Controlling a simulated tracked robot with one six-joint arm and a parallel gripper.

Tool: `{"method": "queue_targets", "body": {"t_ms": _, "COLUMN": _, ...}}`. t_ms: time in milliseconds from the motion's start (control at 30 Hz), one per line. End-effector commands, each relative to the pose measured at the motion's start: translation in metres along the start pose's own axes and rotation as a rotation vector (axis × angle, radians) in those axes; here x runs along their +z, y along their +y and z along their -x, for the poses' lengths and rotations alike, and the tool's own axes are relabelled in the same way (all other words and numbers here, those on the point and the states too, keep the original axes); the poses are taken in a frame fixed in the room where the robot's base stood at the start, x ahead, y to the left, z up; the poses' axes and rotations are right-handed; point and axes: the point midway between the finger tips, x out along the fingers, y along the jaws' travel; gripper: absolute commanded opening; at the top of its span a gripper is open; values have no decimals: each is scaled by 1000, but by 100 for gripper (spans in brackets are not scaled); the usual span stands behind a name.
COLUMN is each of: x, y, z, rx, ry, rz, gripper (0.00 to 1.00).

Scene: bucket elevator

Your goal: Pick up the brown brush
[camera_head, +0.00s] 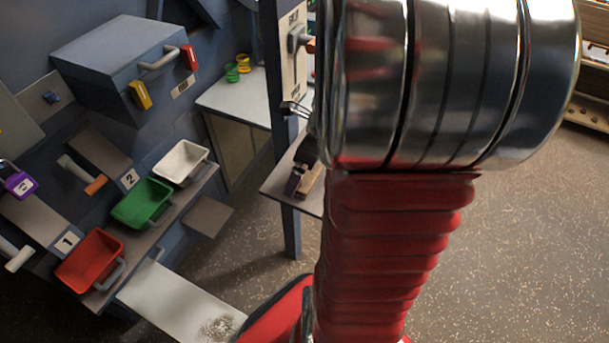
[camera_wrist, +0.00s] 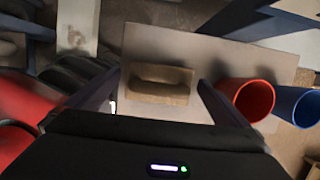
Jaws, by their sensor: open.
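The brown brush (camera_wrist: 160,87) is a wooden block with a raised, rounded grip. It lies on a light grey shelf (camera_wrist: 215,48) in the wrist view. My gripper (camera_wrist: 160,80) is open, with one dark finger on each side of the brush in the picture. I cannot tell how far the fingertips are above the shelf, and I see no contact. In the head view part of the brush (camera_head: 311,181) shows beside my dark gripper (camera_head: 299,172); my arm hides the rest.
A red cup (camera_wrist: 250,98) and a blue cup (camera_wrist: 296,104) stand right of my gripper in the wrist view. Red (camera_head: 90,262), green (camera_head: 142,203) and white (camera_head: 181,161) bins stand at left.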

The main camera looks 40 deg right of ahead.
Motion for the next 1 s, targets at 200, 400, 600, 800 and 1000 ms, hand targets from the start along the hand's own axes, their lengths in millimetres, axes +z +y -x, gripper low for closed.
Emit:
{"method": "queue_targets", "body": {"t_ms": 200, "x": 0, "y": 0, "z": 0, "rx": 0, "ry": 0, "rz": -1, "gripper": 89}}
{"method": "queue_targets", "body": {"t_ms": 400, "x": 0, "y": 0, "z": 0, "rx": 0, "ry": 0, "rz": -1, "gripper": 75}}
{"method": "queue_targets", "body": {"t_ms": 600, "x": 0, "y": 0, "z": 0, "rx": -1, "ry": 0, "rz": -1, "gripper": 61}}
{"method": "queue_targets", "body": {"t_ms": 800, "x": 0, "y": 0, "z": 0, "rx": -1, "ry": 0, "rz": -1, "gripper": 58}}
{"method": "queue_targets", "body": {"t_ms": 1000, "x": 2, "y": -1, "z": 5, "rx": -3, "ry": -1, "rz": 0, "gripper": 58}}
